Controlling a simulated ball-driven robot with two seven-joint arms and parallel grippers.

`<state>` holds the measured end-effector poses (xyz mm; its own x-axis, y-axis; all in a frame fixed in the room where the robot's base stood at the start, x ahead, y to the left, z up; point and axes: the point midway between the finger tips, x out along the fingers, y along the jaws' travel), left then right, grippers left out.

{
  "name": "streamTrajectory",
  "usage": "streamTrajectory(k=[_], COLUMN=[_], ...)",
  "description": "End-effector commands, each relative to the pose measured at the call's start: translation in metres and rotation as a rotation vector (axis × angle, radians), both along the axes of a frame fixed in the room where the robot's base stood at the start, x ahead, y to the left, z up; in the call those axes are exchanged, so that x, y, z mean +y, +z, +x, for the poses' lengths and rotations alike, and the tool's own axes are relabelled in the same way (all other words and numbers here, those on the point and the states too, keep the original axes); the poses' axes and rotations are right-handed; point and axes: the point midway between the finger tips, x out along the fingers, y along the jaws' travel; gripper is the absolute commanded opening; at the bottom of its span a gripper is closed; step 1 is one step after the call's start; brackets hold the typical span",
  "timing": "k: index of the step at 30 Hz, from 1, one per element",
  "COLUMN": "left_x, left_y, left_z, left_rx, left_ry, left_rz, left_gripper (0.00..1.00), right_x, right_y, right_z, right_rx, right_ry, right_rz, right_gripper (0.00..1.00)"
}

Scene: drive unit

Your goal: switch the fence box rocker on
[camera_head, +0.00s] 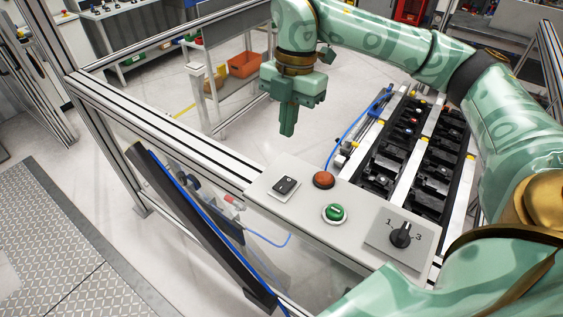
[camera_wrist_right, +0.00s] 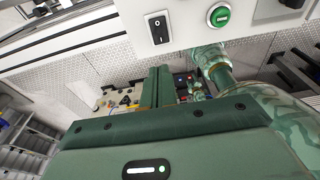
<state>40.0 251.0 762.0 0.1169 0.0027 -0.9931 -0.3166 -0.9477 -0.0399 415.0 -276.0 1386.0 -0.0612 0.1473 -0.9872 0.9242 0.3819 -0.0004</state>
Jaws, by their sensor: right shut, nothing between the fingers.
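The fence box (camera_head: 303,201) is a light grey panel on the fence rail. The rocker also shows in the wrist view (camera_wrist_right: 158,27), with small white marks; which side is pressed cannot be told. My right gripper (camera_head: 288,132) is shut and empty, fingers pointing down. In the head view it appears above and beyond the rocker, apart from it. In the wrist view its fingers (camera_wrist_right: 158,72) show below the rocker. My left gripper is not in view.
The box also carries an orange-red button (camera_head: 323,180), a green button (camera_head: 334,213) and a black rotary selector (camera_head: 401,236). Beyond the fence rail (camera_head: 170,127) stands a rack of black parts (camera_head: 425,165) with a blue cable. An orange bin (camera_head: 243,65) stands farther back.

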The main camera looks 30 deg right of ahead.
Motion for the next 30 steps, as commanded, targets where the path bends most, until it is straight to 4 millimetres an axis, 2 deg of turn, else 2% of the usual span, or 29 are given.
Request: streamTrajectory(k=[10, 14, 17, 30], left_x=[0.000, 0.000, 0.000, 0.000], left_y=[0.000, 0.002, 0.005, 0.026], left_z=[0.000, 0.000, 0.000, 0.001], left_rx=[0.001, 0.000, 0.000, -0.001], left_ry=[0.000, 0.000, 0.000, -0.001], left_rz=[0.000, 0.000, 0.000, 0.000], left_gripper=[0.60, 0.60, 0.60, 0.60], right_x=[0.000, 0.001, 0.004, 0.017], right_y=[-0.001, -0.010, -0.025, -0.111], right_z=[0.000, -0.001, -0.003, -0.008], right_rx=[0.003, 0.006, 0.006, 0.005], right_ry=[-0.001, 0.000, 0.001, 0.001], right_rz=[-0.001, -0.001, 0.000, 0.000], right_gripper=[0.00, 0.00, 0.00, 0.00])
